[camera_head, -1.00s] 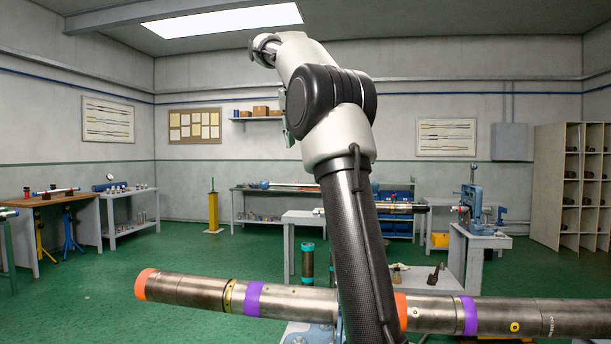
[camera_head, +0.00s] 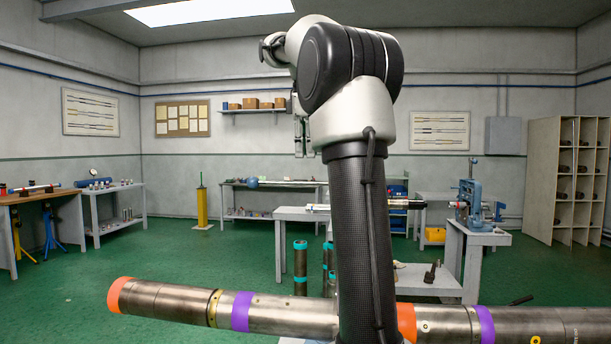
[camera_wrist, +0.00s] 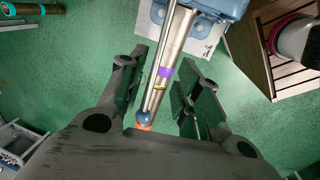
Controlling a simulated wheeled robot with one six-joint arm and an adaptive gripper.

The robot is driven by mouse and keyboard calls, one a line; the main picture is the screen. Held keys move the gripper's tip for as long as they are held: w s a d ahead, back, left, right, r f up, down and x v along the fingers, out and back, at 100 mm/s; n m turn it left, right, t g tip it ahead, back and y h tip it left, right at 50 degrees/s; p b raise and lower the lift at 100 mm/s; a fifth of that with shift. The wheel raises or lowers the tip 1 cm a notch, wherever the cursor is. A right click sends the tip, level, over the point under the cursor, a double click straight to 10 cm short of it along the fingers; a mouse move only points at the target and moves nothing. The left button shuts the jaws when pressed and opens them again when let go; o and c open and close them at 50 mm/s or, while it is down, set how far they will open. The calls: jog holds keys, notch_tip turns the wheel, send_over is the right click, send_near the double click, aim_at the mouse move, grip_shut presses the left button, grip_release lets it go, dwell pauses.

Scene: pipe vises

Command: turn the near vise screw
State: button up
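My gripper (camera_wrist: 160,95) is open and empty, its two fingers spread on either side of a slim bar (camera_wrist: 158,82) in the wrist view. The bar ends in a blue ball (camera_wrist: 143,117) and runs up to the blue vise (camera_wrist: 215,5), which is cut off at the top edge. A steel pipe with a purple band (camera_wrist: 165,72) lies below the bar. Depth between fingers and bar is hard to judge. In the head view my gripper (camera_head: 303,153) hangs pointing down, and the near vise is mostly hidden below the long steel pipe (camera_head: 280,314).
Another blue vise (camera_head: 470,200) stands on a grey bench at the right back. Pipe pieces with teal bands (camera_head: 300,268) stand on the floor behind the long pipe. Green floor is open at the left. A wooden slatted surface (camera_wrist: 275,50) shows at the right in the wrist view.

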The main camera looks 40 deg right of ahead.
jog(key=f, duration=0.5)
jog(key=w+d+f, duration=0.1)
jog(key=f, duration=0.1)
jog(key=shift+f, duration=0.35)
grip_shut()
